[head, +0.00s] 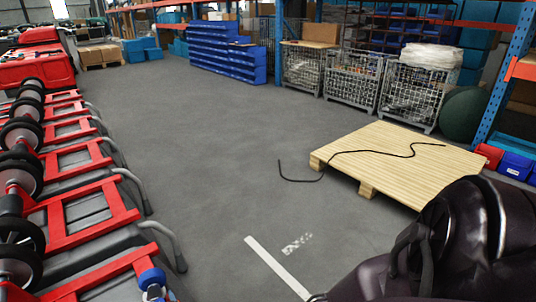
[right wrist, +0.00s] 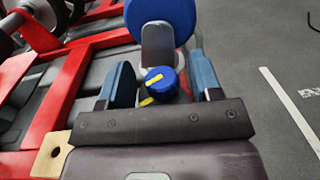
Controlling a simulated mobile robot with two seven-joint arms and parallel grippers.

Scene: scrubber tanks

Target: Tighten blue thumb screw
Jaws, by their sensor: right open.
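The blue thumb screw (right wrist: 161,80) is a small round knob with yellow marks, seen in the right wrist view. It sits in front of a grey metal bracket (right wrist: 158,45), below a larger blue disc (right wrist: 160,14). My right gripper (right wrist: 162,78) is open, with one blue-padded finger on each side of the knob. Gaps show between the knob and both fingers, so it is not gripped. In the head view a blue round part (head: 151,277) shows at the bottom left, by the nearest red frame. My left gripper is not in view.
A row of red-framed scrubber tanks (head: 93,214) with black wheels runs along the left. A wooden pallet (head: 400,160) with a black cable lies at the right. Wire cages (head: 352,80) and blue bins (head: 226,52) stand behind.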

